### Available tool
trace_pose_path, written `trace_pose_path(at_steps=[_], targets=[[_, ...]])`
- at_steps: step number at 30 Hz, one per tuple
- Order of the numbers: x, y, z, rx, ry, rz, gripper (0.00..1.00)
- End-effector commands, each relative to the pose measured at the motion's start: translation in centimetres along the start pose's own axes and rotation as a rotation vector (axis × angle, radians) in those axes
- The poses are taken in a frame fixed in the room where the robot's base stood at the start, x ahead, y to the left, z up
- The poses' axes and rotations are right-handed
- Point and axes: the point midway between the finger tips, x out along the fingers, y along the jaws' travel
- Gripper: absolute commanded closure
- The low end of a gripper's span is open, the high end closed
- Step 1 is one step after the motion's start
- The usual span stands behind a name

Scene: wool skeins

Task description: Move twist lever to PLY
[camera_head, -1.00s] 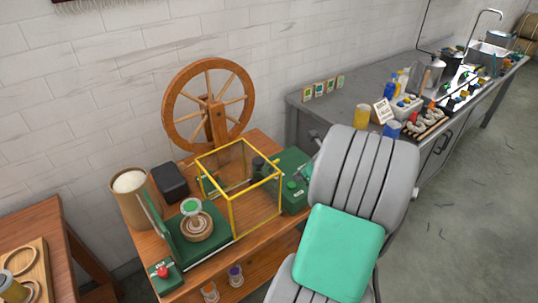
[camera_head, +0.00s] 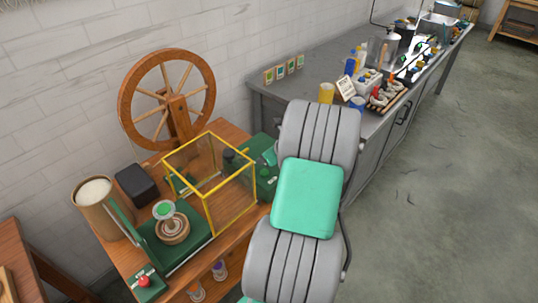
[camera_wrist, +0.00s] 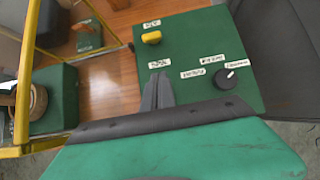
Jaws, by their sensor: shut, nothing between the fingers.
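A green control box (camera_wrist: 190,60) fills the upper middle of the wrist view, with a small yellow lever (camera_wrist: 151,37) and a black round knob (camera_wrist: 227,78) with a white pointer. Small white labels sit beside them, too small to read surely; I cannot tell which control is the twist lever. My gripper (camera_wrist: 157,80) is shut and empty, its fingertips over the box near a label, below the yellow lever and left of the knob. I cannot tell whether the tips touch the box. In the head view the green box (camera_head: 265,187) is partly hidden by my arm.
A yellow frame guard (camera_head: 208,178) stands left of the box, and its bar (camera_wrist: 27,75) shows at the wrist view's left. A wooden spinning wheel (camera_head: 167,100) stands behind. A red button (camera_head: 144,281) is at the table's front left. A grey counter (camera_head: 300,88) with dye things stands right.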

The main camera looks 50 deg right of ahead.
Motion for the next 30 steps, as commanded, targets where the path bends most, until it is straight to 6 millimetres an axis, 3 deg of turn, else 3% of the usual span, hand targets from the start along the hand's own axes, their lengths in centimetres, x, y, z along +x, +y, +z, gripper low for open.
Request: trace_pose_path(at_steps=[4, 6, 12, 24, 30], targets=[[3.4, 0.1, -0.1, 0.000, 0.003, 0.004, 1.00], [3.4, 0.0, 1.5, -0.004, -0.001, -0.001, 1.00], [4.0, 0.0, 3.6, -0.001, 0.000, -0.001, 1.00], [4.0, -0.3, 3.8, 0.001, 0.002, -0.002, 1.00], [3.0, -0.6, 3.4, 0.008, 0.032, -0.008, 1.00]])
